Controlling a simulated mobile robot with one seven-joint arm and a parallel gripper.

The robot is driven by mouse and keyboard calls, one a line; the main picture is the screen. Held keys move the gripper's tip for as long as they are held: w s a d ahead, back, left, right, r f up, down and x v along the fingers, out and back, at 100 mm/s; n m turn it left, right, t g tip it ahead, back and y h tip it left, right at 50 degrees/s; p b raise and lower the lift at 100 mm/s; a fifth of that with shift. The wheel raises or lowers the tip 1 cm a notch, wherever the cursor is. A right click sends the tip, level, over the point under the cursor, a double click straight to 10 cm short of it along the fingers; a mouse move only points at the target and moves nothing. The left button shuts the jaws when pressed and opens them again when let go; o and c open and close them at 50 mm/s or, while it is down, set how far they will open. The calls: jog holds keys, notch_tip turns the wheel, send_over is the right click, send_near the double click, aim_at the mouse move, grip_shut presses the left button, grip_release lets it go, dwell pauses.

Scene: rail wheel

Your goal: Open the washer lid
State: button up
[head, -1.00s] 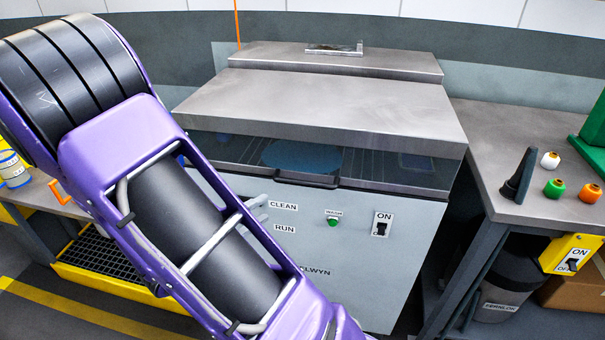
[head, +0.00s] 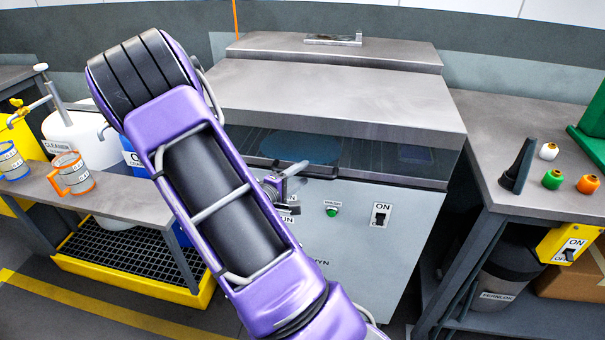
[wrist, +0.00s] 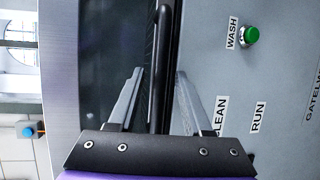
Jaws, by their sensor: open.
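The washer (head: 390,240) is a grey cabinet with a wide steel lid (head: 340,95) that is down, with a dark glass front strip (head: 400,160). A dark bar handle (head: 325,172) runs along the front of the lid, partly hidden by my gripper. My gripper (head: 295,175) is open at the left part of this handle. In the wrist view the two fingers (wrist: 158,85) lie on either side of the dark handle bar (wrist: 162,50). The bar seems to be between them, and I cannot tell whether a finger touches it.
A green wash button (head: 332,211) and an ON switch (head: 381,215) sit on the washer's front.

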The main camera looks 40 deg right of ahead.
jog(key=shift+w+d+f, duration=0.1)
jog(key=shift+w+d, duration=0.1)
jog(key=shift+d, duration=0.35)
grip_shut()
dwell(1.1)
